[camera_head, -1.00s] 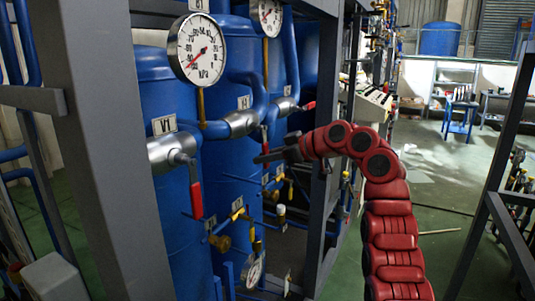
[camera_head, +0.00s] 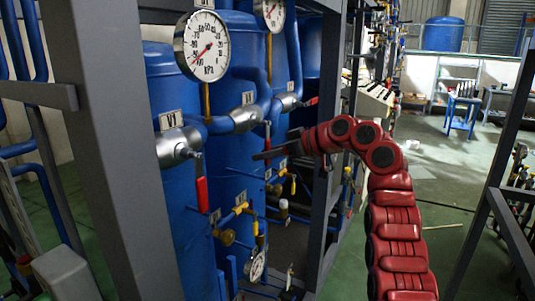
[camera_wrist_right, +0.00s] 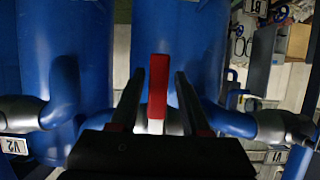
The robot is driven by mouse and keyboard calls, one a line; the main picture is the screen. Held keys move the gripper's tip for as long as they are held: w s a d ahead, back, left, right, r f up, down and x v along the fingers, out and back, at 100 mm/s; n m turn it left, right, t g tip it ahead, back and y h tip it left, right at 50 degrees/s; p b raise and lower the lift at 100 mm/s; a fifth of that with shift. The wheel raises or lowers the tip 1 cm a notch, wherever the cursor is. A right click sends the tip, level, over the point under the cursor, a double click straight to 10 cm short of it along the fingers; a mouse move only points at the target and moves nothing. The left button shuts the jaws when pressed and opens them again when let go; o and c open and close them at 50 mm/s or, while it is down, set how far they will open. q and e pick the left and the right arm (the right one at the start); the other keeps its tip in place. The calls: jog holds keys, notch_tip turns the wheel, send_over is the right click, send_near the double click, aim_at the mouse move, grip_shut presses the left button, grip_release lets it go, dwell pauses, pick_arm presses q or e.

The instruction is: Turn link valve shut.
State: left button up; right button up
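The link valve (camera_head: 247,119) is a silver body on the blue pipe between the V1 and V2 valves. Its red handle (camera_head: 267,131) hangs down and is partly hidden by my right gripper in the head view. My right gripper (camera_head: 262,154) reaches in from the right at the handle. In the right wrist view, the red handle (camera_wrist_right: 159,85) with its white stem stands between the two open dark fingers of the gripper (camera_wrist_right: 158,92). A gap shows on both sides of the handle. My left gripper is not in view.
The V1 valve (camera_head: 180,146) with its hanging red handle (camera_head: 202,191) is nearer, at left. The V2 valve (camera_head: 290,101) is farther back. Pressure gauges (camera_head: 203,47) are above. Grey frame posts (camera_head: 112,140) stand at left. Small brass valves (camera_head: 226,237) are below.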

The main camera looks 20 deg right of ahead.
jog(key=shift+o, duration=0.4)
jog(key=b+v, duration=0.3)
jog(key=v, duration=1.4)
jog(key=shift+s+b, duration=0.15)
jog(key=shift+b, duration=0.15)
jog(key=shift+d, duration=0.15)
